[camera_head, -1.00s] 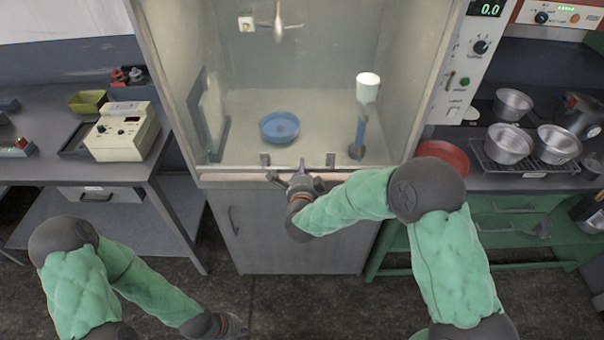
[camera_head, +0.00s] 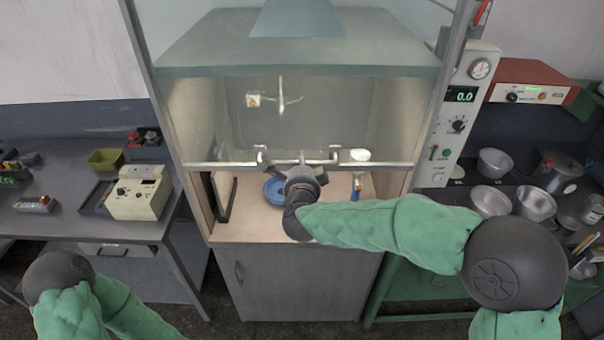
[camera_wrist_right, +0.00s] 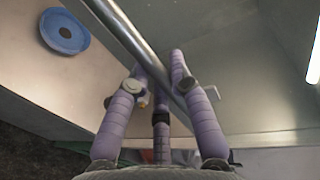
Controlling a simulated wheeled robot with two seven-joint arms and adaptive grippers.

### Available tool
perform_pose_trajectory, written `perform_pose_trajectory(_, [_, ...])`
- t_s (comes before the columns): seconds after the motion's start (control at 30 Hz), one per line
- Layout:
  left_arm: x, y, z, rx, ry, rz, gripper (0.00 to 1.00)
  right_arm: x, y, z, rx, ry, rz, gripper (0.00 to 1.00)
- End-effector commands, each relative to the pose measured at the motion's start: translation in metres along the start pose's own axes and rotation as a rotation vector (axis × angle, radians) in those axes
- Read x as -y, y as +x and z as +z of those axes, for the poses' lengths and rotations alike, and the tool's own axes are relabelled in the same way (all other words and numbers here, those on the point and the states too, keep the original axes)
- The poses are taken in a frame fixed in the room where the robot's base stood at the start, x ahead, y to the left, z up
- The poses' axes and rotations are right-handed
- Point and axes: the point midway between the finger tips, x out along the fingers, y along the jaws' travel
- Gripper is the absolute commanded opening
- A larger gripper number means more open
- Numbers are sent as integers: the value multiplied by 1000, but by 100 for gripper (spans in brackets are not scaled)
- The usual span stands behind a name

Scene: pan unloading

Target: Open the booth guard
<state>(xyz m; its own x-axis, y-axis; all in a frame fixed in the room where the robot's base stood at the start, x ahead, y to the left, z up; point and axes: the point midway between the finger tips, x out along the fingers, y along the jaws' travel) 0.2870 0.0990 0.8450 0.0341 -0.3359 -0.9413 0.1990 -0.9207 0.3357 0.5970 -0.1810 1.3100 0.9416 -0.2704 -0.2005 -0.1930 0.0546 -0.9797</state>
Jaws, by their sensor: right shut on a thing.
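The booth guard (camera_head: 215,135) is a clear pane that stands partly raised, its lower edge above the booth floor with an open gap beneath. A metal bar handle (camera_head: 325,162) runs along its lower edge. My right gripper (camera_head: 303,163) is shut on this handle at the middle of the guard. In the right wrist view the purple fingers (camera_wrist_right: 158,75) close around the metal bar (camera_wrist_right: 125,32). My left gripper is out of view; only its arm shows at the lower left.
Inside the booth are a blue dish (camera_head: 273,191), also in the right wrist view (camera_wrist_right: 64,31), and a white-topped blue stand (camera_head: 357,186). Benches flank it: a beige instrument (camera_head: 138,195) at left, several metal pans (camera_head: 534,204) at right.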

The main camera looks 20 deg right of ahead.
Motion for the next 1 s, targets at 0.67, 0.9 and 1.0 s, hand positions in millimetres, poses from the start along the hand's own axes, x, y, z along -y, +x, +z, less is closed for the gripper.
perform_pose_trajectory(0.67, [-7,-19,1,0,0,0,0,34,-7,0,-1,0,-1,0])
perform_pose_trajectory(0.9, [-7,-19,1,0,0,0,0,34,-7,0,-1,0,-1,46])
perform_pose_trajectory(1.0, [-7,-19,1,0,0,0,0,34,-7,0,-1,0,0,46])
